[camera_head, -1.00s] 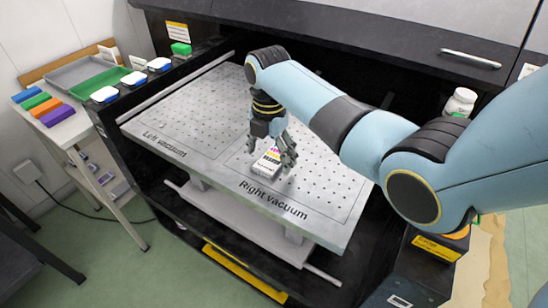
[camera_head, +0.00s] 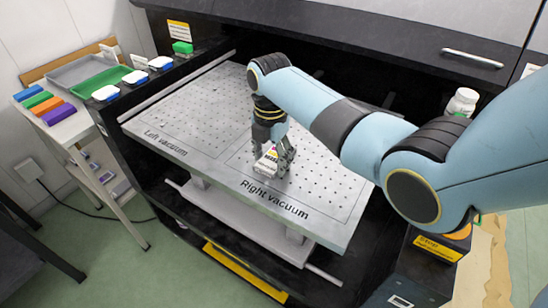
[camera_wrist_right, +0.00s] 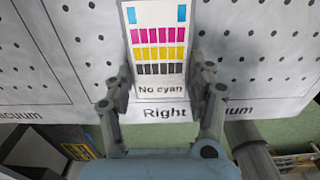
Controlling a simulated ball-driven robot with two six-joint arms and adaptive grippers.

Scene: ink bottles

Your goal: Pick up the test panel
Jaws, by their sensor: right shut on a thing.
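The test panel (camera_head: 267,161) is a small white block with rows of colour patches, partly covered by my right gripper in the head view. In the right wrist view the panel (camera_wrist_right: 158,50) shows magenta, yellow and black rows, two blue squares and the words "No cyan". My right gripper (camera_head: 274,163) points down over the right vacuum area and is shut on the panel. In the wrist view its fingers (camera_wrist_right: 160,90) sit on both sides of the panel's near end. I cannot tell whether the panel touches the bed. My left gripper is not in view.
The perforated vacuum bed (camera_head: 205,115) is otherwise clear. A side table holds coloured blocks (camera_head: 59,115) and a green tray (camera_head: 98,88). A white bottle (camera_head: 461,102) stands at right.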

